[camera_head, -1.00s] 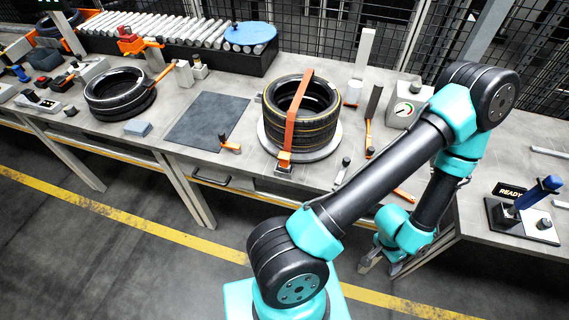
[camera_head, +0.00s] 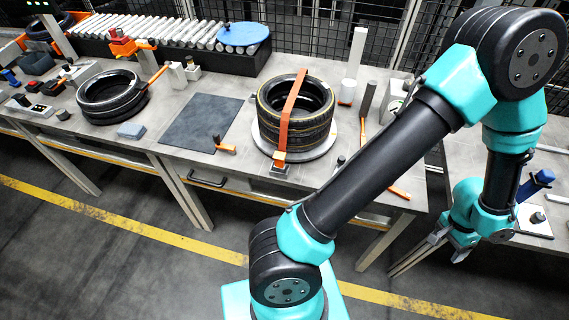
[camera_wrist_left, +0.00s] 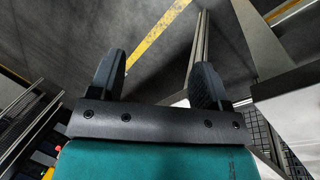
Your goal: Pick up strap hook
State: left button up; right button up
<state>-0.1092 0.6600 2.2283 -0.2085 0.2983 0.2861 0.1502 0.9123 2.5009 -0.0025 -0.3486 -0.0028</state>
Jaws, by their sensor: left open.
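A stack of dark tyres (camera_head: 265,122) stands on a round grey plate (camera_head: 262,148) on the workbench in the head view. An orange strap (camera_head: 291,110) runs over the stack and down its front. An orange hook-like fitting (camera_head: 279,158) sits at the strap's lower front end, near the plate's edge; its exact shape is too small to tell. My left gripper (camera_head: 446,248) is open and empty, well to the right of and apart from the strap, by the bench's front edge. In the left wrist view the two fingers (camera_wrist_left: 158,78) are spread over floor. My right gripper is not in view.
A single tyre (camera_head: 112,97) lies at the left beside a dark mat (camera_head: 202,122). A small orange-handled tool (camera_head: 224,146) lies at the mat's front corner. A roller conveyor (camera_head: 165,32) runs along the back. A grey cylinder (camera_head: 369,98) stands right of the stack.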

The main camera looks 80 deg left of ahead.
pick_arm(q)
jog(key=w+d+r+y, duration=0.1)
jog(key=w+r, duration=0.1)
jog(key=r, duration=0.9)
jog(key=w+d+r+y, duration=0.1)
jog(key=w+r+y, duration=0.1)
jog(key=r, duration=0.9)
jog(key=shift+w+r, duration=0.25)
jog(key=shift+w, duration=0.55)
